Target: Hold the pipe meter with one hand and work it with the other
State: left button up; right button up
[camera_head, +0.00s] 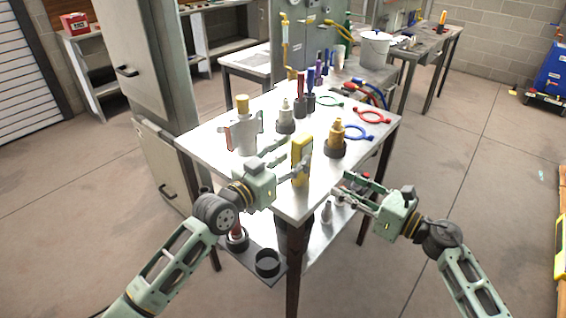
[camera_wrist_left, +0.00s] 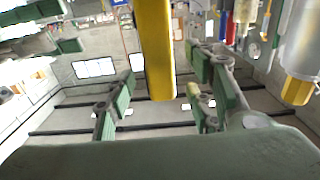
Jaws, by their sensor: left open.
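A yellow upright device (camera_head: 301,161), which I take to be the pipe meter, stands near the front corner of the metal table. My left gripper (camera_head: 294,160) is open, with its fingers about the yellow device. In the left wrist view the yellow device (camera_wrist_left: 157,50) hangs between the two spread fingers (camera_wrist_left: 160,95), with gaps showing on both sides. My right gripper (camera_head: 345,186) is at the table's right front edge, apart from the device, its fingers spread and nothing seen between them.

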pick_arm(q)
jog(key=shift+x, duration=2.45)
jog(key=shift+c, duration=0.3)
grip_shut()
pick_arm(e)
grip_shut()
pick_arm(q)
jog(key=shift+f, duration=0.1)
pick_arm(e)
jog(key=shift+a, duration=0.1)
